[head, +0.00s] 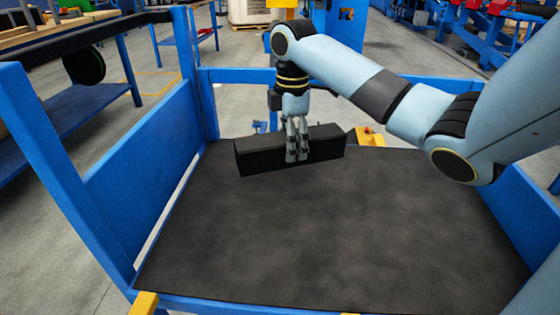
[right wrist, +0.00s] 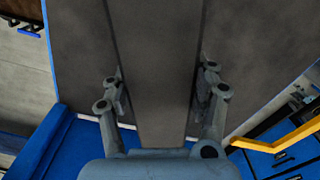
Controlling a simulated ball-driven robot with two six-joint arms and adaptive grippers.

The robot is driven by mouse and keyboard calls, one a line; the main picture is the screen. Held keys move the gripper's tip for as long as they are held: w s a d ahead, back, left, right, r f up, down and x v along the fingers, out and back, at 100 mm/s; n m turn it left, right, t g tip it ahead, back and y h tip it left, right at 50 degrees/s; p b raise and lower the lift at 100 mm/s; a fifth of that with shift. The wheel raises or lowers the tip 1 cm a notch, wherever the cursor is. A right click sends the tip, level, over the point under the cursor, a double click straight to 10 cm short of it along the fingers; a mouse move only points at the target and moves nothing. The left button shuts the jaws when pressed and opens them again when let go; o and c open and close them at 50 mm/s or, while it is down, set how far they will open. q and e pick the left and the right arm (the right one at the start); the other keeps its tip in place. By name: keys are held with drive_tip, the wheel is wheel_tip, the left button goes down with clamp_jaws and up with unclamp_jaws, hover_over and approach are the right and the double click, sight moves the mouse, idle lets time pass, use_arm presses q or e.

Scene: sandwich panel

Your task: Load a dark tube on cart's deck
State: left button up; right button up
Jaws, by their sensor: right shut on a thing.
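A dark square-section tube (head: 262,155) is at the far end of the cart's deck in the head view. My right gripper (head: 297,155) is shut on it near its middle, with the arm coming from the right. In the right wrist view the tube (right wrist: 152,70) runs between the two fingers of the gripper (right wrist: 160,98), over the dark deck (right wrist: 250,50). The cart's black deck (head: 320,240) is otherwise bare. I cannot tell whether the tube touches the deck or is slightly above it. My left gripper is not in view.
Blue side panels (head: 145,165) and a blue upright (head: 55,170) border the deck at left. A blue rail (head: 235,75) crosses the far end. A yellow box with a red button (head: 368,137) is just right of the tube. The near deck is clear.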

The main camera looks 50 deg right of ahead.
sight(277, 169)
drive_tip(key=a+f, duration=0.1)
drive_tip(key=w+a+f, duration=0.1)
drive_tip(key=a, duration=0.1)
drive_tip(key=shift+a+f+b, duration=0.1)
drive_tip(key=shift+a+b, duration=0.2)
drive_tip(key=shift+b, duration=0.05)
wheel_tip(277, 169, down, 4)
drive_tip(key=shift+r+b, duration=0.1)
drive_tip(key=shift+b, duration=0.7)
drive_tip(key=o, duration=1.3)
drive_tip(key=shift+f, duration=0.2)
drive_tip(key=o, duration=0.4)
drive_tip(key=shift+r, duration=0.25)
wheel_tip(277, 169, up, 11)
drive_tip(key=p, duration=0.3)
drive_tip(key=shift+p, duration=0.35)
drive_tip(key=shift+r, duration=0.35)
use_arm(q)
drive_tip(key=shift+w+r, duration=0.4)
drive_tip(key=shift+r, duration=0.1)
